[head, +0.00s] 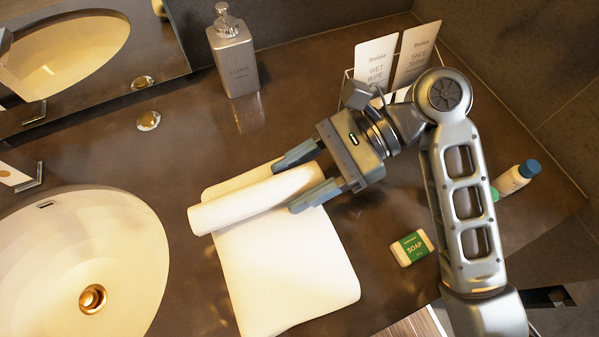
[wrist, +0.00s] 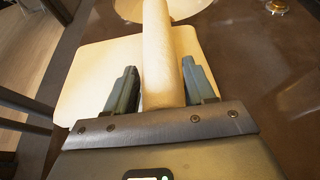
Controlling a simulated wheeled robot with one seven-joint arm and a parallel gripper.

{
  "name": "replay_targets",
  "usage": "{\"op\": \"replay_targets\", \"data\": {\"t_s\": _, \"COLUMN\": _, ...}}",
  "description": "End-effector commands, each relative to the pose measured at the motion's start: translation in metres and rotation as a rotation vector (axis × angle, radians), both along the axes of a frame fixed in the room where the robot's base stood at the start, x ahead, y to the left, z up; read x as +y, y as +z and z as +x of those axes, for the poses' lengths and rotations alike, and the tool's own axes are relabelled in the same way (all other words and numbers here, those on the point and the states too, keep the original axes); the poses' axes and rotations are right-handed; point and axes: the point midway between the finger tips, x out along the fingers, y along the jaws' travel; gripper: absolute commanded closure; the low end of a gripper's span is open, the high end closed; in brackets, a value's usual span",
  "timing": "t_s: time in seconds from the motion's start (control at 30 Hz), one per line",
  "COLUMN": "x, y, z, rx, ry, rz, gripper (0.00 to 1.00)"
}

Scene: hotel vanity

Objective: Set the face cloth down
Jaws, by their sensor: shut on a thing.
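The face cloth (head: 232,204) is a rolled white cloth, seen in the head view in the middle of the counter, over a flat folded white towel (head: 290,275). My gripper (head: 283,187) is shut on the roll near its right end, with one finger on each side. In the wrist view the face cloth (wrist: 157,40) runs away from the palm between the fingers, and the flat towel (wrist: 85,75) shows beneath. The roll lies on or just above the towel's upper part; I cannot tell if they touch. The fingers hide part of the roll.
A sink basin (head: 130,235) is at the left. A soap dispenser (head: 235,55) stands at the back. A card holder with wipes packets (head: 376,62) is behind my arm. A soap box (head: 411,248) and a small bottle (head: 515,179) are at the right.

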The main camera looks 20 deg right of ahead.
Motion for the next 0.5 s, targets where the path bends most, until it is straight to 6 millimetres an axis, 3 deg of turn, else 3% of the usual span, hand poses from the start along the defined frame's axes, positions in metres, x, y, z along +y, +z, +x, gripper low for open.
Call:
{"op": "replay_targets", "data": {"t_s": 0.03, "x": -0.0001, "y": -0.0004, "z": -0.0002, "rx": 0.002, "ry": 0.0, "rz": 0.0, "gripper": 0.75}}
{"op": "replay_targets", "data": {"t_s": 0.07, "x": -0.0001, "y": -0.0012, "z": -0.0001, "rx": 0.002, "ry": -0.001, "rz": 0.0, "gripper": 0.44}}
{"op": "replay_targets", "data": {"t_s": 0.1, "x": 0.0, "y": -0.0013, "z": 0.0, "rx": 0.001, "ry": 0.0, "rz": 0.0, "gripper": 0.4}}
{"op": "replay_targets", "data": {"t_s": 0.3, "x": -0.0001, "y": -0.0012, "z": -0.0001, "rx": 0.001, "ry": 0.0, "rz": 0.0, "gripper": 0.21}}
{"op": "replay_targets", "data": {"t_s": 0.5, "x": -0.0001, "y": -0.0012, "z": -0.0001, "rx": 0.001, "ry": 0.0, "rz": 0.0, "gripper": 0.2}}
